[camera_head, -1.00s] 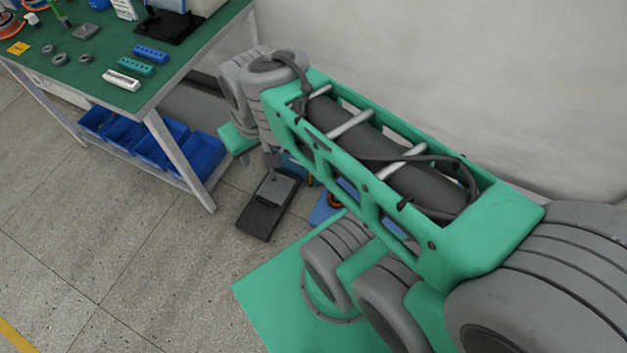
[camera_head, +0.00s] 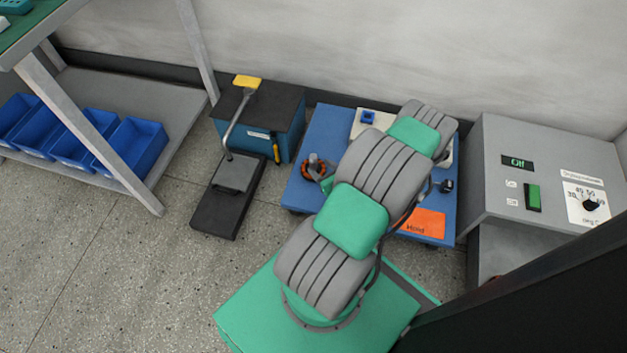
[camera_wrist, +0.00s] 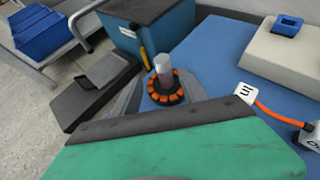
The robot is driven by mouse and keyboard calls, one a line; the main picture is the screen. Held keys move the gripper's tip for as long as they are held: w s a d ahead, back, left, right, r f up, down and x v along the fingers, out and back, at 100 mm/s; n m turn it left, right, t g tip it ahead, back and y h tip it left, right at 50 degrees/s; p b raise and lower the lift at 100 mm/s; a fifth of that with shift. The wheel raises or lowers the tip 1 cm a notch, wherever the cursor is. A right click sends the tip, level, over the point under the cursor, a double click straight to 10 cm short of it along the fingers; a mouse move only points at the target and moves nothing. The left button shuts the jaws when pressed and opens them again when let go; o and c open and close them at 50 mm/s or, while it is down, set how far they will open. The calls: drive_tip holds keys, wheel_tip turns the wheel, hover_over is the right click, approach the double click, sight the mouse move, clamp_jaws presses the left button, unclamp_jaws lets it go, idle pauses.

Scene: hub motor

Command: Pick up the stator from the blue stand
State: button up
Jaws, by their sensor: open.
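The stator (camera_head: 316,167), an orange ring of coils around a pale upright shaft, stands at the left side of the blue stand (camera_head: 305,130). In the wrist view the stator (camera_wrist: 165,86) is upright in the upper middle, just beyond the green body and dark edge of my gripper (camera_wrist: 163,112). The gripper is open and nothing is held. Grey angled parts flank the stator; I cannot tell whether they touch it. In the head view my arm hides most of the gripper and the middle of the stand.
A blue-and-black box (camera_head: 275,115) and a black lever press (camera_head: 230,190) stand left of the stand. A white block (camera_head: 369,122) with a blue piece and an orange card (camera_head: 424,223) are on it. A grey control unit (camera_head: 495,165) reading "Off" is at right.

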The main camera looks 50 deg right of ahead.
sight(315, 161)
drive_tip(key=shift+d+f+m, duration=0.3)
drive_tip(key=shift+f+m, duration=0.1)
drive_tip(key=shift+f, duration=0.2)
drive_tip(key=b+x, duration=0.1)
drive_tip(key=x, duration=0.1)
drive_tip(key=b+x, duration=0.1)
drive_tip(key=x, duration=0.1)
drive_tip(key=b+x, duration=0.1)
drive_tip(key=x, duration=0.2)
drive_tip(key=shift+w+d+r, duration=0.15)
drive_tip(key=shift+r, duration=0.2)
clamp_jaws()
drive_tip(key=shift+r, duration=0.1)
